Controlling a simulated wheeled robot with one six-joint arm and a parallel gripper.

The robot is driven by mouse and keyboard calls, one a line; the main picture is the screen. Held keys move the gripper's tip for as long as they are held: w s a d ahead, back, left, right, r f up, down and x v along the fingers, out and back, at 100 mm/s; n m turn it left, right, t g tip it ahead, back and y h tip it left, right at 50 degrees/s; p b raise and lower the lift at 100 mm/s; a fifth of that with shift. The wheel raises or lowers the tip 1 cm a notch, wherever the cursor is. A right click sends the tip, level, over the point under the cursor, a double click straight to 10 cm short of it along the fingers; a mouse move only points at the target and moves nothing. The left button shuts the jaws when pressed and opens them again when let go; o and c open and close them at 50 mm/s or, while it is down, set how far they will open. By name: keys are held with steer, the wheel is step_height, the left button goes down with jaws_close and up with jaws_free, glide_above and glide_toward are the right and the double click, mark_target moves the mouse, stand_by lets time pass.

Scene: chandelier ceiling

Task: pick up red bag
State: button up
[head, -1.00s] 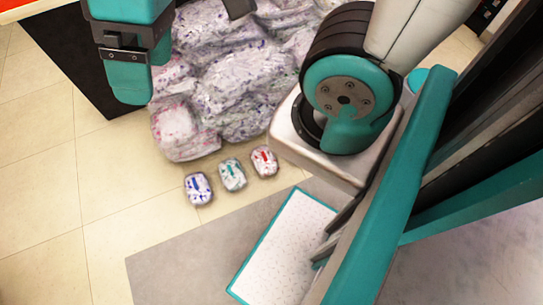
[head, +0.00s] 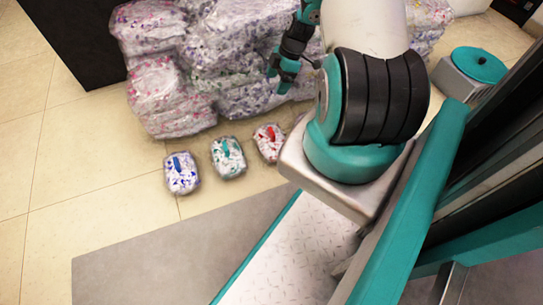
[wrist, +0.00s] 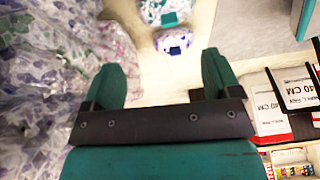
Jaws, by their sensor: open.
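The red bag (head: 269,142) is a small whitish speckled packet with a red strip on top. In the wrist view my gripper (wrist: 163,72) is open and empty. Beyond its fingers show the blue-marked bag (wrist: 173,42) and part of the teal-marked bag (wrist: 167,14); I cannot make out the red bag there.
A pile of large speckled plastic-wrapped bundles (head: 170,95) stands behind the small bags. A dark block (head: 75,40) is at the upper left. White boxes marked 40 CM (wrist: 268,105) stand at the wrist view's right. The tiled floor left of the small bags is clear.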

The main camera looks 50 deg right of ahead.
steer(key=b, duration=0.2)
glide_toward(272, 131)
steer(key=shift+n, duration=0.3)
steer(key=b+x, duration=0.1)
steer(key=b, duration=0.1)
steer(key=b+x, duration=0.3)
steer(key=b, duration=0.1)
steer(key=shift+s+a+f, duration=0.25)
steer(key=shift+a+f, duration=0.05)
steer(key=shift+f, duration=0.1)
steer(key=b+x, duration=0.1)
steer(key=x, duration=0.1)
steer(key=b+x, duration=0.1)
steer(key=b, duration=0.1)
steer(key=b+x, duration=0.1)
steer(key=x, duration=0.1)
steer(key=shift+w+f, duration=0.3)
steer(key=shift+w, duration=0.1)
steer(key=shift+r, duration=0.1)
steer(key=c, duration=1.4)
steer(key=shift+r, duration=0.1)
